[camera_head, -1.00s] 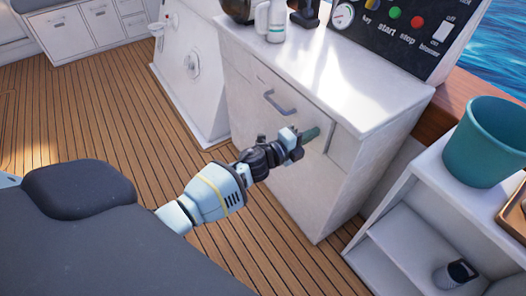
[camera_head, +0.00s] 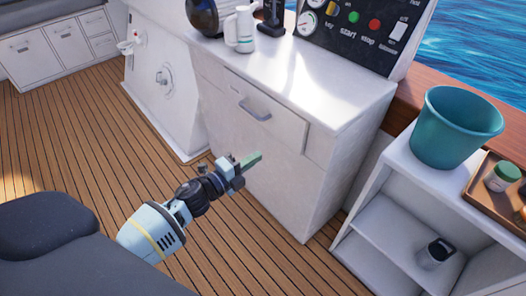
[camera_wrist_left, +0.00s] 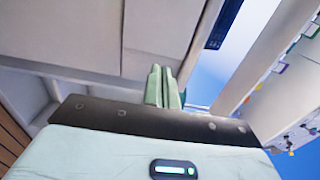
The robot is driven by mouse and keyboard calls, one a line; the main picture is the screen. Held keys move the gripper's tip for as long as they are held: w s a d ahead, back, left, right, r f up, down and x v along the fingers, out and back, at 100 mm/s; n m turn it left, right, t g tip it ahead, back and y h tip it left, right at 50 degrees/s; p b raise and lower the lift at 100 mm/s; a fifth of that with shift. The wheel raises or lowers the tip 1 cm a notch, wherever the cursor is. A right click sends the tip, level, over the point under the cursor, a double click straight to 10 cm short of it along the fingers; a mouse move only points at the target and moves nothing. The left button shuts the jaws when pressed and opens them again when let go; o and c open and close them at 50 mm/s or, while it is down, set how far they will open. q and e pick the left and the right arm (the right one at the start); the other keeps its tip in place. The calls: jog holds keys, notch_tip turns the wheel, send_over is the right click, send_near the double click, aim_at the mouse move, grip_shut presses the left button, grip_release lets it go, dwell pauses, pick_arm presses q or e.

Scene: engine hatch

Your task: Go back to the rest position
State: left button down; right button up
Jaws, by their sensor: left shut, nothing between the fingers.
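My left gripper (camera_head: 251,160) is in front of the white cabinet (camera_head: 262,165), below its drawer handle (camera_head: 254,111), in the head view. Its green fingers are together with nothing between them. In the left wrist view the shut fingers (camera_wrist_left: 163,88) point up past a dark bracket. They look apart from the cabinet, though the exact gap is hard to tell. My right gripper does not show.
The counter holds a white jug (camera_head: 240,29) and a dark rounded item (camera_head: 207,16), with a control panel (camera_head: 360,27) behind. At right, a shelf unit (camera_head: 372,213) bears a teal bucket (camera_head: 455,127) and a tray (camera_head: 484,190). Wooden floor (camera_head: 110,160) lies open at left.

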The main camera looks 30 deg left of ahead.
pick_arm(q)
jog(key=shift+s+a, duration=0.1)
jog(key=shift+s, duration=0.2)
